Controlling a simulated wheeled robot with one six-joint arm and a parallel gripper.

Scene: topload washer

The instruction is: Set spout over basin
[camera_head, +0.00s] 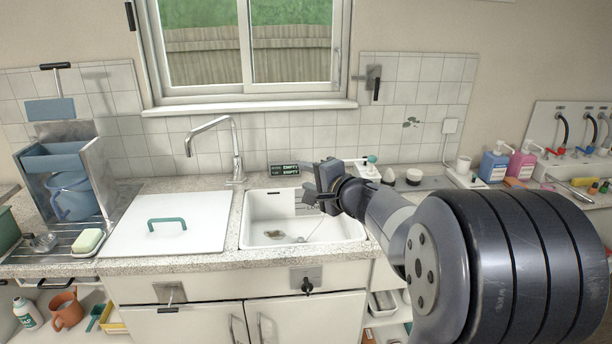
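The silver spout (213,128) rises from the counter behind the sink and bends to the left. Its tip hangs over the white lid board with a green handle, to the left of the open basin. The white basin (258,206) is open, with small brownish bits and a cord-like thing inside. My gripper (312,186) is above the right part of the basin, to the right of the spout and apart from it. Nothing is clearly held in it. Its fingers are small and dark, and their gap is unclear.
The white board (130,228) with its green handle (167,224) lies left of the basin. A small display (283,170) reading "EMPTY" stands behind the basin. A blue pitcher (72,197) stands at left. Soap bottles (493,163) stand at right. Space between gripper and spout looks clear.

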